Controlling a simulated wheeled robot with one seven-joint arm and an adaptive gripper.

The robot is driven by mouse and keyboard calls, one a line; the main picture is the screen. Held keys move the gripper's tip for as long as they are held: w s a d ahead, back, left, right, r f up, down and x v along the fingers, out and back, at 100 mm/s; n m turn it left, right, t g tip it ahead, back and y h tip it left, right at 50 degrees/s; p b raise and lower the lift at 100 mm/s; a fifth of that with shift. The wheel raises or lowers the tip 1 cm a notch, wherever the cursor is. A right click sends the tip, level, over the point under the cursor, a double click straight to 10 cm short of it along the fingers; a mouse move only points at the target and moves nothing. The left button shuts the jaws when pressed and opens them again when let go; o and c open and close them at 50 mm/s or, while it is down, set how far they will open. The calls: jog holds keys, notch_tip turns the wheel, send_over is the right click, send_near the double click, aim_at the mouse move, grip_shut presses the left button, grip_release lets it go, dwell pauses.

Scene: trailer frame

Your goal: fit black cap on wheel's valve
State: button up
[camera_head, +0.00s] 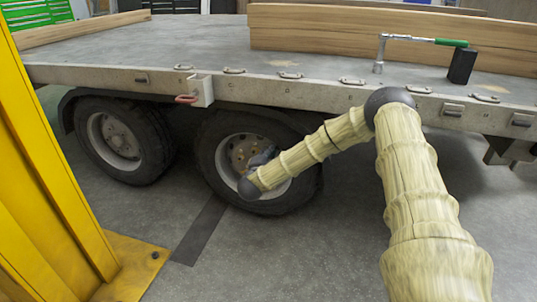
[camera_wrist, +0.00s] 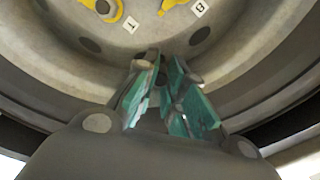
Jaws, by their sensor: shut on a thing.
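The wheel (camera_head: 222,158) is the right one of two under the trailer bed, with a pale rim and a rusty hub. My gripper (camera_head: 262,157) reaches into the right side of this rim, partly hidden behind my arm. In the wrist view, my gripper (camera_wrist: 160,64) points at the rim (camera_wrist: 240,50), with its green-grey fingers close together. It is shut on a small dark thing, apparently the black cap, mostly hidden between the fingers. I cannot make out the valve separately or tell whether the cap touches it.
Yellow wheel-nut markers (camera_wrist: 108,8) and white tags T (camera_wrist: 131,25) and B (camera_wrist: 198,8) lie on the rim beyond my fingers. The trailer bed (camera_head: 200,45) overhangs the wheel. A second wheel (camera_head: 118,140) stands left, and a yellow post (camera_head: 40,150) stands at the left front.

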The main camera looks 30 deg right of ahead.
jog(key=shift+w+d, duration=0.25)
jog(key=o, duration=1.3)
jog(key=shift+a, duration=0.1)
jog(key=shift+p+v, duration=1.55)
jog(key=shift+v, duration=2.45)
